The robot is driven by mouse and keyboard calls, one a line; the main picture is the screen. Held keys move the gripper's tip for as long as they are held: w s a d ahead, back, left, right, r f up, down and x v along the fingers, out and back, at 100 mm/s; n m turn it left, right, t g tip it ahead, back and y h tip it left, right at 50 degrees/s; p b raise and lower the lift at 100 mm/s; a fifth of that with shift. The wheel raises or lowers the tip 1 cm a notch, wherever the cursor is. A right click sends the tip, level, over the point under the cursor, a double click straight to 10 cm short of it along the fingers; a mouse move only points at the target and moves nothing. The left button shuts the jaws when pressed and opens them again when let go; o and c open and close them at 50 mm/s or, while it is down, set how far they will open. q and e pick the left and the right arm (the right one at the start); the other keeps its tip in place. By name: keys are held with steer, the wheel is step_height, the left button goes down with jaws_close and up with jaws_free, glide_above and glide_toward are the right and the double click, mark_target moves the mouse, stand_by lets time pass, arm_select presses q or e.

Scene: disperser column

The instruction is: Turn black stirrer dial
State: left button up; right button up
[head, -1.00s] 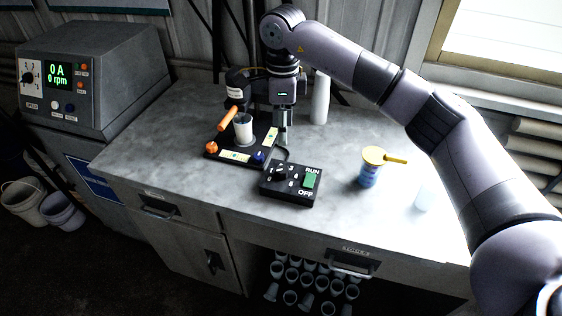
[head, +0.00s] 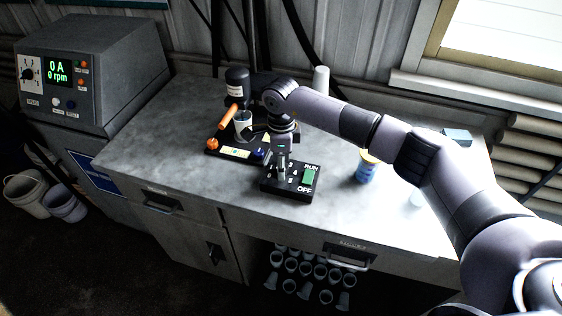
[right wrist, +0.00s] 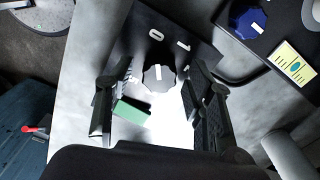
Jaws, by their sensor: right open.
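The black stirrer dial (right wrist: 160,78) shows in the right wrist view as a round dark knob with a white pointer line, on a black control box (head: 297,191) marked RUN and OFF. In the head view my gripper hides the dial. My right gripper (head: 281,168) points down over the left part of the box. In the right wrist view my right gripper (right wrist: 153,95) is open, with one finger on each side of the dial; contact with it cannot be told. My left gripper is out of view.
A green switch (head: 310,178) sits right of my gripper on the box. The stirrer base (head: 213,151) with a cup (head: 243,124) stands just behind. A blue tub (head: 365,173) stands to the right. The left worktop is clear. The cabinet display (head: 57,72) reads 0 rpm.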

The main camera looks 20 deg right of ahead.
steer(key=c, duration=1.1)
steer(key=shift+c, duration=0.2)
jaws_close()
